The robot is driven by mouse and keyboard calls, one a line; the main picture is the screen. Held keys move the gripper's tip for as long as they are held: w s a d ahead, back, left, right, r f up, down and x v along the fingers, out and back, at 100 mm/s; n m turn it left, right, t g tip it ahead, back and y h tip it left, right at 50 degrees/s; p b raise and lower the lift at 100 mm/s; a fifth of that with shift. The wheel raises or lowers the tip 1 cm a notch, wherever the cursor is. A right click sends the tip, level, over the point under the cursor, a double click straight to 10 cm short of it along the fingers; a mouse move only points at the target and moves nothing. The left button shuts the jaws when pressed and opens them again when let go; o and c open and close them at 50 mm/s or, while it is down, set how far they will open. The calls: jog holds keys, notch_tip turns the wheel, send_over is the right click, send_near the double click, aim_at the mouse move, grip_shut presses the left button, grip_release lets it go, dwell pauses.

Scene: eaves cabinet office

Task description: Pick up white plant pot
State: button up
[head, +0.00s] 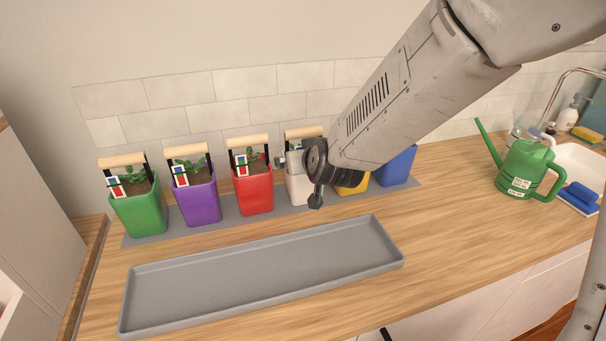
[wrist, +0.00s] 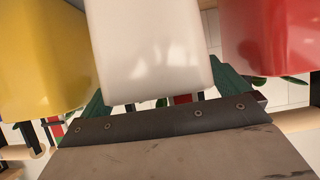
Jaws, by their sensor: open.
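The white plant pot (head: 297,187) stands in the row on the grey mat, between the red pot and the yellow pot. It has a wooden top handle, and my arm and gripper (head: 312,165) partly cover it in the head view. In the wrist view the white pot (wrist: 150,50) fills the middle, and the picture is turned upside down. My gripper (wrist: 165,95) is open, with a dark green finger on each side of the white pot. I cannot tell whether the fingers touch it.
The red pot (head: 252,191) and yellow pot (head: 352,187) stand close on either side. Purple (head: 197,201), green (head: 140,212) and blue (head: 397,168) pots share the grey mat (head: 228,215). An empty grey tray (head: 260,270) lies in front. A green watering can (head: 523,168) stands right, by the sink.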

jog(key=c, duration=1.3)
jog(key=shift+r, duration=0.1)
jog(key=shift+c, duration=0.4)
